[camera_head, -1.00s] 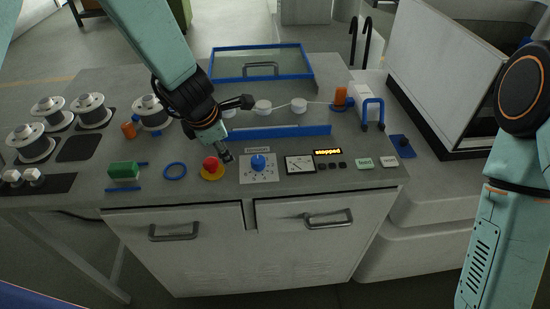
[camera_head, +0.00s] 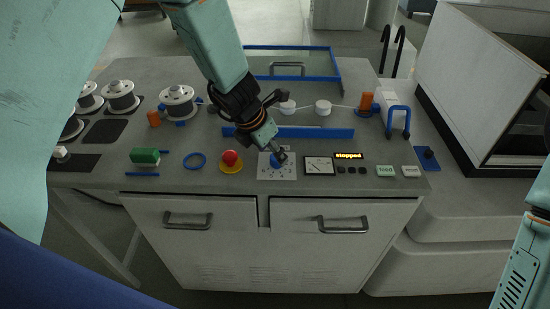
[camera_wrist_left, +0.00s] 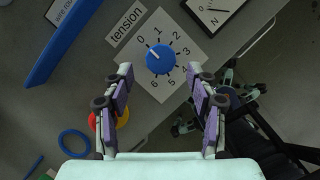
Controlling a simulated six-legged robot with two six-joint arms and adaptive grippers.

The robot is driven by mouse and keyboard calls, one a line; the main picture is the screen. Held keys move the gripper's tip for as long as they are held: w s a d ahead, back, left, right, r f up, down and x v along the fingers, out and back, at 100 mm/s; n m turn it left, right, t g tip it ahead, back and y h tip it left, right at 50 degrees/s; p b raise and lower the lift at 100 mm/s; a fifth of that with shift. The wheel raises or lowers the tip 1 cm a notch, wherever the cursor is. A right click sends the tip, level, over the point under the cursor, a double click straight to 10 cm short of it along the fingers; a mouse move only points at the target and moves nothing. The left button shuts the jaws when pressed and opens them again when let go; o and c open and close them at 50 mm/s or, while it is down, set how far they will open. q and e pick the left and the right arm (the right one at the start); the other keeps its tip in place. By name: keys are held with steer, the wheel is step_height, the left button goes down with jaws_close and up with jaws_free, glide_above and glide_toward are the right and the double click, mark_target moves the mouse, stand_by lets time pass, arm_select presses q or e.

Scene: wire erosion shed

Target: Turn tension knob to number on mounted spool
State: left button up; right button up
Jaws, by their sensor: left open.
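The blue tension knob (camera_wrist_left: 160,59) sits on a white square dial plate (camera_wrist_left: 181,78) numbered from 0 to 6. Its white mark points up-left, near the 0 side. In the head view the knob (camera_head: 275,161) is partly covered by my left gripper (camera_head: 279,155). In the wrist view my left gripper (camera_wrist_left: 160,75) is open, with a finger on each side of the knob and no visible contact. The mounted spool (camera_head: 177,101) stands behind the panel, left of my left gripper; its number is not readable. My right gripper does not show clearly.
A red stop button (camera_head: 230,158), a blue ring (camera_head: 194,161) and a green block (camera_head: 145,156) lie left of the dial. A gauge (camera_head: 319,166) and a lit "stopped" display (camera_head: 348,156) are right of it. Several spools (camera_head: 120,96) stand at left.

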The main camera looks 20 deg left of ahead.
arm_select(q)
steer(key=shift+x, duration=1.2)
steer(key=shift+w+d+f, duration=0.3)
steer(key=shift+w+f, duration=0.05)
steer(key=shift+w, duration=0.05)
steer(key=shift+s+a+r, duration=0.1)
steer(key=shift+s+r, duration=0.05)
steer(key=shift+s, duration=0.1)
steer(key=shift+c, duration=0.9)
steer(key=shift+w, duration=0.2)
steer(key=c, duration=1)
steer(key=shift+o, duration=0.2)
